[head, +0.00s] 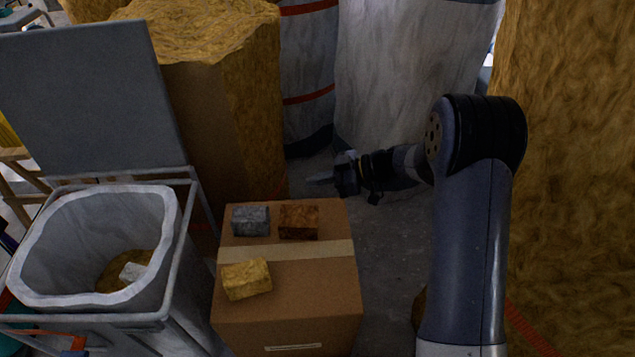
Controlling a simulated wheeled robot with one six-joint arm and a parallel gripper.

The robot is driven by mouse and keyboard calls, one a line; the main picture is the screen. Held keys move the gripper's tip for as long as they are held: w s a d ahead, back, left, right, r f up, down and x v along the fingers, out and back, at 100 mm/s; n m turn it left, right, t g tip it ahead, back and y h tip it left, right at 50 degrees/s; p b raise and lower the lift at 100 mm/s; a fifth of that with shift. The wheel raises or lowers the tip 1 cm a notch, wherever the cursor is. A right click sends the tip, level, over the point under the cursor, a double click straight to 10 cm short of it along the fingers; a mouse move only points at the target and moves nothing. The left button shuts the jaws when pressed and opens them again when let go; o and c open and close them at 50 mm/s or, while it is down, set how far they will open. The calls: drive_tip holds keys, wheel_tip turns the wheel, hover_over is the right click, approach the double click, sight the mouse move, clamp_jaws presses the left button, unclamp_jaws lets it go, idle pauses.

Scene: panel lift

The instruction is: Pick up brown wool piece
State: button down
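The brown wool piece (299,222) is a small rust-brown block. It lies on top of a cardboard box (322,282), near the box's back edge. A grey piece (250,220) lies just left of it, and a yellow wool piece (246,279) lies nearer the front left. My gripper (322,179) is beyond the back right of the box top, above and behind the brown piece and apart from it. It points left in the picture. Its fingers are small and dark, and I cannot tell whether they are open.
A lined bin (165,245) with a raised grey lid (90,100) stands left of the box; yellow and light scraps lie inside it. Tall yellow wool bales (570,150) stand at the right and back left. Wrapped grey rolls (410,70) stand behind. Bare floor (385,235) shows right of the box.

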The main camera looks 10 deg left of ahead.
drive_tip(key=shift+c, duration=2.2)
unclamp_jaws()
drive_tip(key=shift+d, duration=0.1)
